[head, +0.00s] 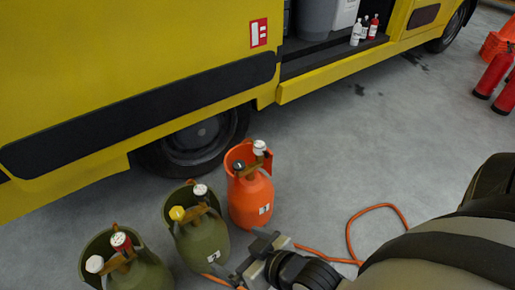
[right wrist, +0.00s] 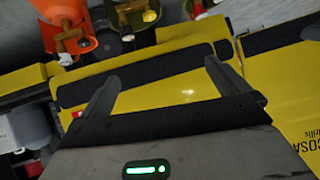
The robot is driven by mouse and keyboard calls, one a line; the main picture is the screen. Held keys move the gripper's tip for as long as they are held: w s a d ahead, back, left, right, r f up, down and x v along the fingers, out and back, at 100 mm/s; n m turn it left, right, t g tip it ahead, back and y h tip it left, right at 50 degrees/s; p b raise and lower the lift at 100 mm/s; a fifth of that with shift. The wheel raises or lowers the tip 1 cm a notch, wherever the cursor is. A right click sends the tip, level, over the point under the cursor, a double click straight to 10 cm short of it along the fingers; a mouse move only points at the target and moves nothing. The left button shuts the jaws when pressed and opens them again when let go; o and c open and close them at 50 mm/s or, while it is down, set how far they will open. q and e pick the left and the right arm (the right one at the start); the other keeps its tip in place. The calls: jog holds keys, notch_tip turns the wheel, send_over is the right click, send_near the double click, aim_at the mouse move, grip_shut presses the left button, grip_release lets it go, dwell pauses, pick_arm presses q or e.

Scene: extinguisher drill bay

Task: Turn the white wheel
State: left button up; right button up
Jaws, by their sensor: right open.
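The white wheel (head: 95,264) is at the top of the left green cylinder (head: 145,272), at the lower left of the head view. A red-and-white fitting (head: 121,241) sits beside it. My right gripper (head: 247,262) is open, at the bottom of the head view, to the right of the white wheel and well apart from it. In the right wrist view its two fingers (right wrist: 160,78) stand apart with nothing between them. I cannot make out the white wheel for certain in that view. My left gripper is not in view.
The middle green cylinder (head: 203,238) has a yellow wheel (head: 178,213); it stands between the left one and an orange cylinder (head: 252,203). An orange hose (head: 350,238) lies on the floor. A yellow truck (head: 130,60) stands behind. Red extinguishers (head: 492,76) are far right.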

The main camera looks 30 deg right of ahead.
dwell(0.4)
jog(key=c, duration=0.7)
